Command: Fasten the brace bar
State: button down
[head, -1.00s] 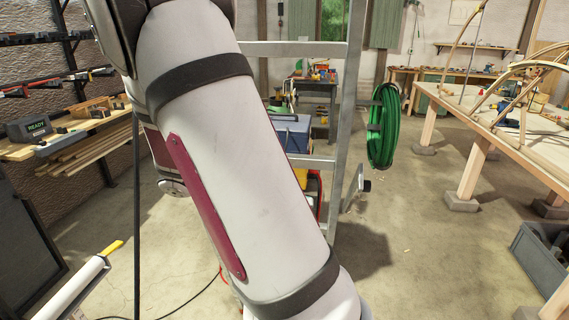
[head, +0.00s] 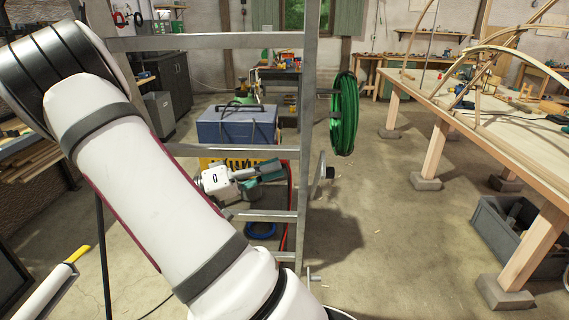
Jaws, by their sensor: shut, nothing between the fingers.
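A grey metal ladder-like frame (head: 309,120) with several rungs stands in the middle of the head view. On its right upright, below the hose, is a short grey flat piece (head: 318,185) with a black knob (head: 329,172). A small peg (head: 313,278) sticks out lower down. I cannot tell which part is the brace bar. My white arm crosses the left half and covers part of the frame's left side. The arm leaves the picture at the bottom. I cannot make out my gripper.
A green hose coil (head: 344,113) hangs on the frame's right side. Behind the frame are a blue toolbox (head: 235,128) and a white-and-teal device (head: 216,181). A wooden workbench (head: 490,128) with bent laths and a grey crate (head: 490,225) stand right. The floor between is clear.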

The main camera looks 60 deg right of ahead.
jog(key=p+x, duration=0.2)
jog(key=x, duration=0.6)
jog(key=shift+s+d+r, duration=0.1)
jog(key=shift+s+d, duration=0.15)
jog(key=shift+s, duration=0.05)
